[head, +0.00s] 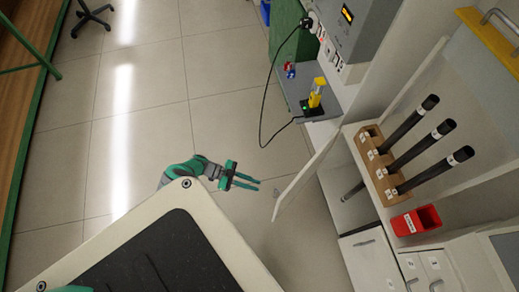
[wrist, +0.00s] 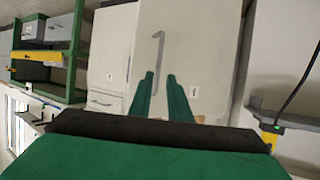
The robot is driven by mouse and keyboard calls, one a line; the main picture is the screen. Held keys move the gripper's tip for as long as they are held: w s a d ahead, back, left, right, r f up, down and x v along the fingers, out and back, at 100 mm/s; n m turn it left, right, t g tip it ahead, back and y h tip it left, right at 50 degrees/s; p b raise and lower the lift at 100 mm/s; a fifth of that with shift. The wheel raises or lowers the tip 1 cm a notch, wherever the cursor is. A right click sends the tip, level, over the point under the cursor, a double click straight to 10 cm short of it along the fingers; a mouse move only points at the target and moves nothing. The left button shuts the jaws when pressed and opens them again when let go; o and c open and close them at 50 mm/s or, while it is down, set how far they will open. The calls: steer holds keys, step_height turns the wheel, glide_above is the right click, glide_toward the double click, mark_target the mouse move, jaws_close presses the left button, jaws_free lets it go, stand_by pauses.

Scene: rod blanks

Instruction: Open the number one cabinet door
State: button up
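My gripper (head: 257,185) is low in front of the white cabinets, its two green fingers apart with nothing held between them. In the wrist view, my fingers (wrist: 160,77) point at a pale cabinet door (wrist: 205,50). A long grey handle (wrist: 157,60) with a hooked top stands on the door, and its lower end shows between the fingertips. I cannot tell whether they touch. A small label (wrist: 193,92) on the door looks like a 1. In the head view, a thin white panel (head: 305,175) juts out from the cabinets beside my gripper, seen nearly edge-on.
Black rods stand in a wooden block (head: 374,160) on the counter, with a red bin (head: 415,221) beside it. A black cable (head: 264,110) hangs near a yellow device (head: 316,92). A green-framed rack (wrist: 75,50) is at the left.

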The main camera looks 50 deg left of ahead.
steer(key=shift+a, duration=0.1)
steer(key=shift+s, duration=0.1)
jaws_close()
steer(key=s+d+r+n+t+y, duration=0.2)
steer(key=s+d+t, duration=0.1)
steer(key=s+d, duration=0.8)
steer(key=s+d+r+n+t+y, duration=0.1)
steer(key=s+d+r+n+y, duration=0.25)
steer(key=d+r, duration=0.55)
steer(key=w+d+r+n+t+y, duration=0.1)
steer(key=d+r, duration=0.5)
steer(key=r, duration=0.6)
steer(key=w+d+r+n+t+y, duration=0.2)
steer(key=w+d+r+n+y, duration=0.2)
steer(key=r, duration=0.8)
steer(key=shift+w+d+r, duration=0.15)
steer(key=shift+w+d, duration=0.2)
steer(key=shift+d, duration=0.7)
